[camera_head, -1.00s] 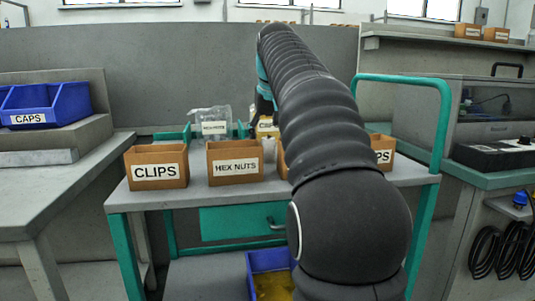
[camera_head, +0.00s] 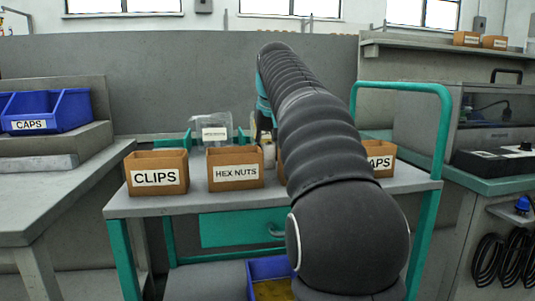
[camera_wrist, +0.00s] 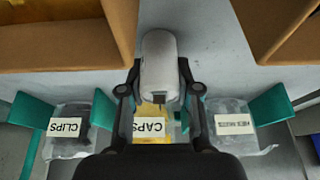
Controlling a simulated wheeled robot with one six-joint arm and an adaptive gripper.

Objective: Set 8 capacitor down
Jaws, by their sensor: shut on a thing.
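My gripper (camera_wrist: 160,92) is shut on the capacitor (camera_wrist: 158,58), a pale grey cylinder with a rounded end, in the wrist view. The capacitor shows between the two dark fingers, against the grey cart top beside the cardboard boxes. In the head view my arm hides most of the gripper. Whether the capacitor touches the surface, I cannot tell.
Cardboard boxes CLIPS (camera_head: 157,188) and HEX NUTS (camera_head: 236,185) stand along the cart's front. A blue CAPS bin (camera_head: 60,121) is at left.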

